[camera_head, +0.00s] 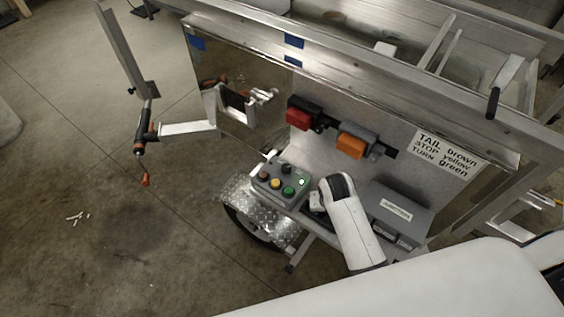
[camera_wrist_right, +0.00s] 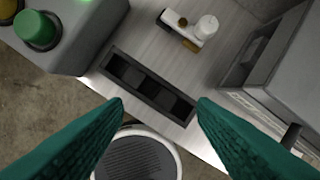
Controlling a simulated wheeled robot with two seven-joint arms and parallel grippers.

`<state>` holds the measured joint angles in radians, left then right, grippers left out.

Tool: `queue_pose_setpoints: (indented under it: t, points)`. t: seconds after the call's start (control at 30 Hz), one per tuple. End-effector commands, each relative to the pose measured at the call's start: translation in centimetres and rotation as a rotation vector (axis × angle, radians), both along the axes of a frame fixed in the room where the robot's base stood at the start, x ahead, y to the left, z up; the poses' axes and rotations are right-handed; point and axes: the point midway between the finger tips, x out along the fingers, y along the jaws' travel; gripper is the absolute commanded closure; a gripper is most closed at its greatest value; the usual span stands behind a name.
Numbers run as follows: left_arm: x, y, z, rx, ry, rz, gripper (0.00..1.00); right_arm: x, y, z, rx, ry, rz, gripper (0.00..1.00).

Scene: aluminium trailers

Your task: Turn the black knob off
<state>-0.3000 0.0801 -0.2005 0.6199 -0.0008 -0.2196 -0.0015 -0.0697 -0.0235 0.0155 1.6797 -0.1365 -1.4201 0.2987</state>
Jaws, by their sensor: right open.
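The black knob (camera_head: 287,169) sits on the grey control box (camera_head: 262,187), at the back of its top face. Red, yellow and green buttons run along the box's front, and a green light (camera_head: 302,182) glows near its right end. The knob's pointer direction is too small to tell. In the right wrist view the box (camera_wrist_right: 75,45) is at upper left with its green button (camera_wrist_right: 38,28); the knob is out of frame. My right gripper (camera_wrist_right: 160,102) is open and empty, right of the box. My white right arm hides it in the head view. My left gripper is not in view.
A black slotted panel (camera_wrist_right: 148,86) lies between my right fingers in the wrist view. A grey junction box (camera_head: 400,212) stands right of my arm. Red (camera_head: 298,117) and orange (camera_head: 350,146) lamps are on the metal panel behind. Open floor lies left.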

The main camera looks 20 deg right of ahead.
Motion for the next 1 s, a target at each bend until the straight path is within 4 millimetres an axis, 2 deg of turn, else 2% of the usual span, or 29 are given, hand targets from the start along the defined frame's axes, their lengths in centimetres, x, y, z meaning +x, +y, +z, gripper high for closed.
queue_pose_setpoints:
  t: [0.03, 0.17, 0.27, 0.4, 0.5, 0.63, 0.77, 0.87, 1.0]
  points:
    - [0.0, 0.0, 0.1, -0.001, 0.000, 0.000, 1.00, 1.5, 0.0, 0.4, 0.008, 0.001, -0.044, 0.48]
    - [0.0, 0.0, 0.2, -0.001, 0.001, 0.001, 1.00, 5.1, 0.1, 1.4, 0.031, 0.016, -0.166, 0.48]
    - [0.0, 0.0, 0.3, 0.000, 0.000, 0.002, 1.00, 8.5, 0.8, 2.8, 0.060, 0.035, -0.278, 0.48]
    - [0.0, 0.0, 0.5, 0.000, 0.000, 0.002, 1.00, 13.6, 3.1, 6.1, 0.115, 0.079, -0.439, 0.48]
    - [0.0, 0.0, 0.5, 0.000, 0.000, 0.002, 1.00, 16.2, 5.0, 8.6, 0.145, 0.110, -0.520, 0.48]
    - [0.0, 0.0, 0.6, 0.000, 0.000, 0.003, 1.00, 18.0, 6.7, 10.8, 0.164, 0.138, -0.576, 0.48]
    - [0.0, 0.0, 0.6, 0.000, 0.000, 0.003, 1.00, 18.5, 7.2, 11.4, 0.168, 0.149, -0.597, 0.48]
    - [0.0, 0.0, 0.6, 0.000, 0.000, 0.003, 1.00, 18.6, 7.2, 10.5, 0.167, 0.151, -0.598, 0.48]
    - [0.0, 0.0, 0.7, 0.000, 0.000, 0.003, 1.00, 18.4, 7.2, 8.2, 0.167, 0.152, -0.598, 0.48]
